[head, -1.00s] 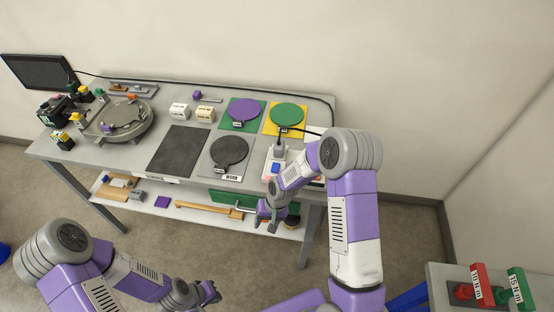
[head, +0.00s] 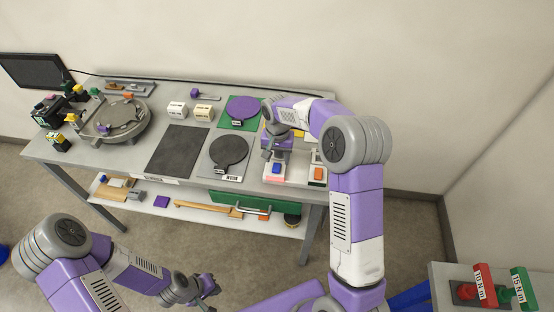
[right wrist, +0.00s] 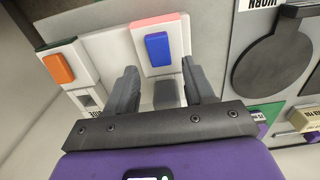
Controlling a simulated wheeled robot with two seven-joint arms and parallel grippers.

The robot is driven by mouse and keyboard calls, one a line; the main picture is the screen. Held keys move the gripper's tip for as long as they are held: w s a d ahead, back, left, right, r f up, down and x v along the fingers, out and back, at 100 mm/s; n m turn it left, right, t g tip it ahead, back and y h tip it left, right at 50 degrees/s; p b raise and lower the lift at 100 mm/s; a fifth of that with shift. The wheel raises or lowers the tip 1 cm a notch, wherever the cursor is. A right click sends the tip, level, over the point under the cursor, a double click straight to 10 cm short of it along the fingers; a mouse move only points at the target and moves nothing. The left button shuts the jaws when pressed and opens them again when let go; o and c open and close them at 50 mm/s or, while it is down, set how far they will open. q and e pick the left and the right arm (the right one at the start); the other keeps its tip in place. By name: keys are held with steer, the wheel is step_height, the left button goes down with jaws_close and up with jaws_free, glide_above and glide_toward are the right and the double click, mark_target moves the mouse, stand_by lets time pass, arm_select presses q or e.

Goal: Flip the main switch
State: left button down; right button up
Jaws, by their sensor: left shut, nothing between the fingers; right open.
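A blue rocker (head: 276,169) sits on a white plate with a pinkish edge at the table's front right; it also shows in the right wrist view (right wrist: 157,50). An orange rocker (head: 318,174) on another white plate lies to its right, and at the left in the right wrist view (right wrist: 58,68). I cannot tell which is the main switch. My right gripper (right wrist: 160,75) is open, its fingers pointing toward the blue rocker's plate. A grey block (right wrist: 167,93) shows between the fingers. My left gripper (head: 207,288) is shut and empty, low in front of the table.
A dark round paddle on a grey plate (head: 229,152) lies left of the switches. A purple disc (head: 242,109) on a green mat is behind it. A black mat (head: 179,150) and a round grey fixture (head: 117,120) lie further left. Red and green tools (head: 485,285) stand at the lower right.

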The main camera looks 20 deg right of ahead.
step_height(320, 180, down, 2)
steer(key=shift+w+f, duration=0.1)
steer(key=shift+c, duration=0.3)
jaws_close()
steer(key=t+b, duration=0.1)
steer(key=b, duration=0.2)
steer(key=t+h+b, duration=0.1)
steer(key=b, duration=0.3)
steer(key=shift+s+a+t+h, duration=0.3)
steer(key=shift+s+t, duration=0.05)
steer(key=shift+t, duration=0.05)
steer(key=shift+b, duration=0.7)
steer(key=shift+s+r, duration=0.1)
steer(key=shift+r, duration=0.15)
steer(key=shift+o, duration=0.3)
jaws_free()
